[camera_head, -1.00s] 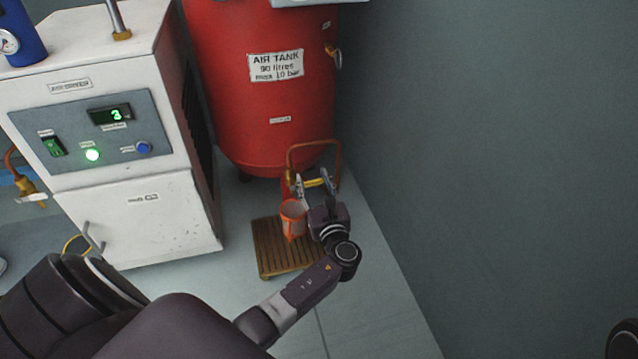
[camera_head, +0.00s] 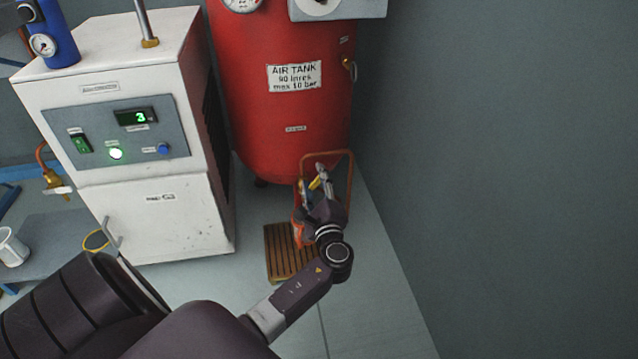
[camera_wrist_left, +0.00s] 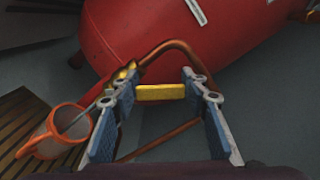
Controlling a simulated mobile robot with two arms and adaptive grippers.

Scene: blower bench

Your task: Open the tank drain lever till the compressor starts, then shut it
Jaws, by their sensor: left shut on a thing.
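The yellow drain lever (camera_head: 317,183) is at the foot of the red air tank (camera_head: 290,125), beside a bent copper pipe (camera_head: 351,175). My left gripper (camera_head: 313,179) is shut on the lever. In the left wrist view, the yellow lever (camera_wrist_left: 160,92) lies across between the two blue-padded fingers, with the brass valve body (camera_wrist_left: 124,76) just left of it. An orange jug (camera_wrist_left: 52,134) stands below the valve; in the head view it is mostly hidden by my gripper. The compressor is not recognizable in view. My right gripper is not in view.
A white air dryer (camera_head: 150,215) with a lit green lamp and a display reading 3 stands left of the tank. A wooden slatted stand (camera_head: 284,255) is on the floor under the jug. A grey wall (camera_head: 500,150) closes off the right side.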

